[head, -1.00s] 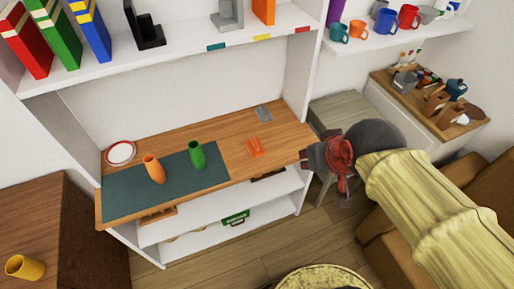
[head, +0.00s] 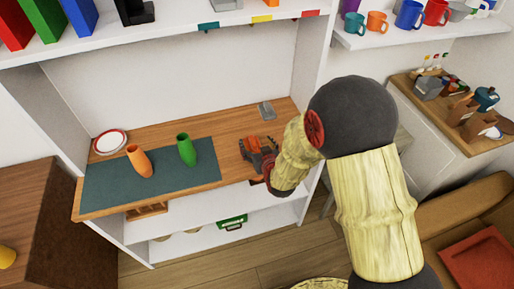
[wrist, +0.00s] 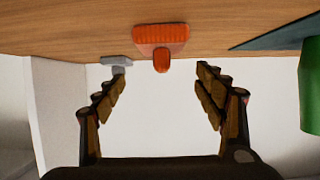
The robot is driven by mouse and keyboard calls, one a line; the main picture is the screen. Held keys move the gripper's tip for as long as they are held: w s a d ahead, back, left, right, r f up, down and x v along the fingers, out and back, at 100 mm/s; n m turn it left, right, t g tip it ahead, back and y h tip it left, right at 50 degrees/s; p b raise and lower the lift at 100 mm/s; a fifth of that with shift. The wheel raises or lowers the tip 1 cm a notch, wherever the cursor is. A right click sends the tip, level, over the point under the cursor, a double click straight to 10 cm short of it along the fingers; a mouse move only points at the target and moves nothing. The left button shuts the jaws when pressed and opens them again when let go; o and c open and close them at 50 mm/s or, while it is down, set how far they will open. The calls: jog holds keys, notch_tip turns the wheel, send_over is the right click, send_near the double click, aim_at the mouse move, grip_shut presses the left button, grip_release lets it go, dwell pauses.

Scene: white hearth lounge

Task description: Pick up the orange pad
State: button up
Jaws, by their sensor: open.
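The orange pad (wrist: 160,36) lies on the wooden top (wrist: 90,30) in the wrist view, with a small rounded tab on its near side. My gripper (wrist: 160,76) is open, its two fingers spread to either side of the tab with nothing between them. It looks apart from the pad. In the head view my gripper (head: 258,153) is over the right part of the shelf's wooden top, and it mostly hides the pad.
A grey object (head: 266,110) lies behind the pad. A green vase (head: 187,150) and an orange vase (head: 139,161) stand on the dark mat (head: 105,185) to the left, near a red-rimmed plate (head: 110,142). The upright shelf side (head: 312,60) stands right of my gripper.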

aim_at(250, 136)
jog(key=shift+w+a+f, duration=0.15)
jog(key=shift+f, duration=0.2)
jog(key=b+x, duration=0.3)
jog(key=x, duration=0.4)
jog(key=shift+w+a+f, duration=0.15)
jog(key=shift+c, duration=1)
jog(key=c, duration=1)
